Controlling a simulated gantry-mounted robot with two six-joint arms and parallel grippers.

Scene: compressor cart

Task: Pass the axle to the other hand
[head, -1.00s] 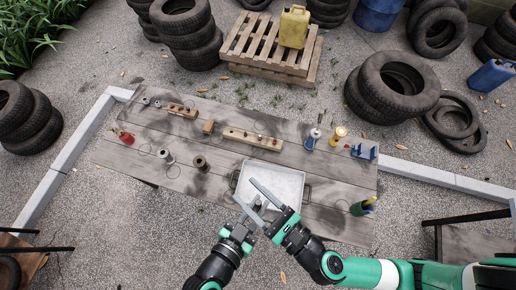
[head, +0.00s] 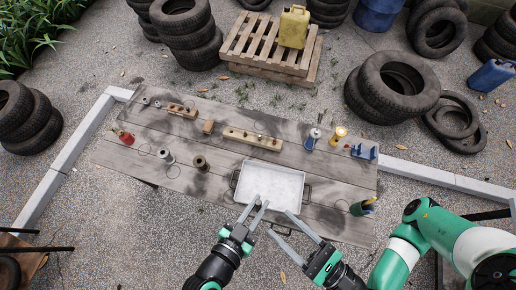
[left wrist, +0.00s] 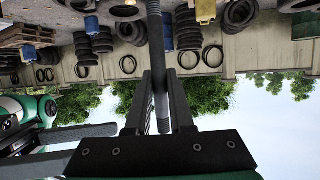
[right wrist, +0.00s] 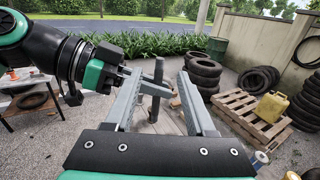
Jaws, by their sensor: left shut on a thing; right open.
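My left gripper (head: 258,203) is shut on the axle, above the near edge of the tray. The axle is a dark grey rod (left wrist: 154,40); in the left wrist view it runs upright between the left fingers (left wrist: 160,85), sticking out beyond both sides of them. In the right wrist view the axle (right wrist: 153,112) stands upright in the left jaws. My right gripper (head: 279,229) is open and empty, to the right of and below the left one. The axle appears between its spread fingers in the right wrist view, beyond the tips. The axle is hard to make out in the head view.
A shallow metal tray (head: 270,183) lies on the wooden table (head: 205,125). Wooden blocks with holes (head: 252,138), spools (head: 201,163), a blue stand (head: 364,151) and a green cup (head: 360,208) stand around it. Tyres and a pallet (head: 270,50) lie beyond the table.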

